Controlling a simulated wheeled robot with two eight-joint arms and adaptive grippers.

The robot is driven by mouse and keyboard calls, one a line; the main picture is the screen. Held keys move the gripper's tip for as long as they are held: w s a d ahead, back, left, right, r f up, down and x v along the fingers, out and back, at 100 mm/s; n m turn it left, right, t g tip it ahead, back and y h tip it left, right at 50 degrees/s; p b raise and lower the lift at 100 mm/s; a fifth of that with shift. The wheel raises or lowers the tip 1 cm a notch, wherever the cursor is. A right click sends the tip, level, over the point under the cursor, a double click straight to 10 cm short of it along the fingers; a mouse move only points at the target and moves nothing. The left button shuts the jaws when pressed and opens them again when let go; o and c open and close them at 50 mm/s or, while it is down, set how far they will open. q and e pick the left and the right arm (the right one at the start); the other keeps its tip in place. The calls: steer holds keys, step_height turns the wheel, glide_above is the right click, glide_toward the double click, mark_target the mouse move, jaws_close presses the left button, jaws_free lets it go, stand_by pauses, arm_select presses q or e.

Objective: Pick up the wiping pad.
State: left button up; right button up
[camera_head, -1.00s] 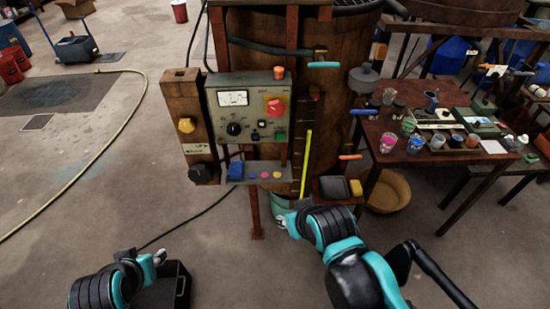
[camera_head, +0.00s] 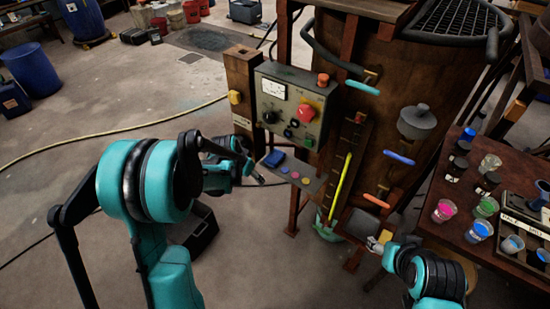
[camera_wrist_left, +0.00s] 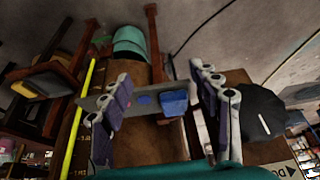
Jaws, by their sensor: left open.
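A small blue block (camera_head: 274,158), which looks like the wiping pad, lies at the left end of a narrow grey shelf (camera_head: 313,185) under the control box. My left gripper (camera_head: 256,172) is just in front of that end, seen side-on. In the left wrist view its two fingers stand wide apart, with the blue block (camera_wrist_left: 173,103) showing between them, nearer the right finger. Nothing is gripped there. My right gripper (camera_head: 376,243) is at the dark tray (camera_head: 358,224) on the vat's front. Its fingers are too small to read.
The control box (camera_head: 292,105) with a red knob stands above the shelf. Small coloured discs lie along the shelf. A yellow strip (camera_head: 341,186) runs down the vat to the right. A table (camera_head: 450,222) with several paint cups is at the right.

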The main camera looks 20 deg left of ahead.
mark_target(271, 160)
arm_select(q)
steer(key=w+f, duration=0.1)
steer(key=w, duration=0.1)
steer(key=w+d+f+b, duration=0.1)
steer(key=w, duration=0.2)
steer(key=w+f, duration=0.1)
steer(key=w, duration=0.2)
steer(key=shift+w+d+b, duration=0.15)
steer(key=shift+d+b, duration=0.2)
steer(key=shift+b, duration=0.05)
steer(key=w, duration=0.1)
steer(key=w+d+b, duration=0.1)
steer(key=w, duration=0.2)
steer(key=shift+w+d+f+b, duration=0.25)
steer(key=shift+d+f+b, duration=0.05)
steer(key=shift+f, duration=0.05)
steer(key=shift+w+f, duration=0.1)
steer(key=shift+f, duration=0.15)
steer(key=c, duration=0.8)
steer(key=shift+r, duration=0.1)
